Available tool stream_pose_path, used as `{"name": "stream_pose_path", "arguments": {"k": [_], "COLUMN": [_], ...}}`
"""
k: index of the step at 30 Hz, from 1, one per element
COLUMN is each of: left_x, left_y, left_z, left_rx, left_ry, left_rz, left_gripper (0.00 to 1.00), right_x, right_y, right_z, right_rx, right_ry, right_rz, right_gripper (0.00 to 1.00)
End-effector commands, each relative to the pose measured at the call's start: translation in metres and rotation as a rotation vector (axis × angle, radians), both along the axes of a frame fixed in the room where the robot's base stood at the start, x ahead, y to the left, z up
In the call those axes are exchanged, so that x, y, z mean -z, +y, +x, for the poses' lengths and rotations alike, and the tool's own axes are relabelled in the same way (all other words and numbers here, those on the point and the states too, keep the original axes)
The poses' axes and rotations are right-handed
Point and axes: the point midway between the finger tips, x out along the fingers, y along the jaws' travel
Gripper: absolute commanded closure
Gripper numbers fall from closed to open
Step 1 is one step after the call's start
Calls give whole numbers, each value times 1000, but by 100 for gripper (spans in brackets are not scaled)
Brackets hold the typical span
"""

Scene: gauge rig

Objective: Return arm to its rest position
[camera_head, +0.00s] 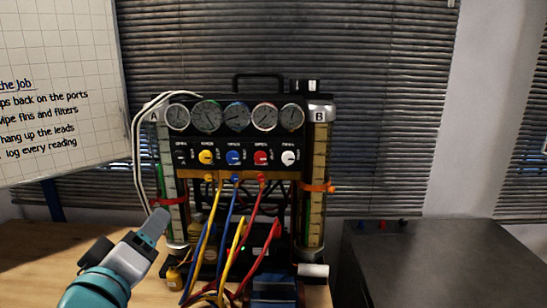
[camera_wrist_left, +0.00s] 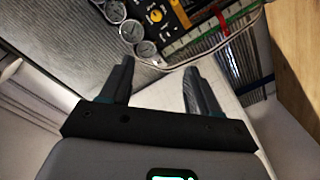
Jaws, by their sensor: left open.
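My left gripper (camera_head: 157,226) is at the lower left of the head view, in front of the left tube of the gauge rig (camera_head: 238,138). In the left wrist view its two fingers (camera_wrist_left: 158,85) stand apart with nothing between them. The rig has a row of round dials, coloured knobs and two upright tubes marked A and B. Part of it also shows at the top of the left wrist view (camera_wrist_left: 178,22). I cannot tell from the head view how far the gripper is from the rig. My right gripper is not in view.
Yellow, blue and red hoses (camera_head: 238,235) hang from the rig's front. A wooden bench (camera_head: 35,250) lies at the left, with bare surface. A dark cabinet (camera_head: 440,265) stands at the right. A whiteboard (camera_head: 60,110) with writing is at the left, in front of window blinds (camera_head: 390,120).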

Motion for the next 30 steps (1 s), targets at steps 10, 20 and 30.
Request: {"name": "stream_pose_path", "arguments": {"k": [10, 20, 30], "left_x": [110, 300, 530], "left_y": [8, 3, -37], "left_z": [45, 42, -103], "left_rx": [-38, 37, 374], "left_ry": [243, 633, 1189], "left_rz": [64, 188, 235], "left_gripper": [39, 39, 39], "right_x": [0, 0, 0], "right_y": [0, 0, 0], "right_z": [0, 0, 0], "right_rx": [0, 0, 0], "right_ry": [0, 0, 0], "right_rz": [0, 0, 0], "right_gripper": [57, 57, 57]}}
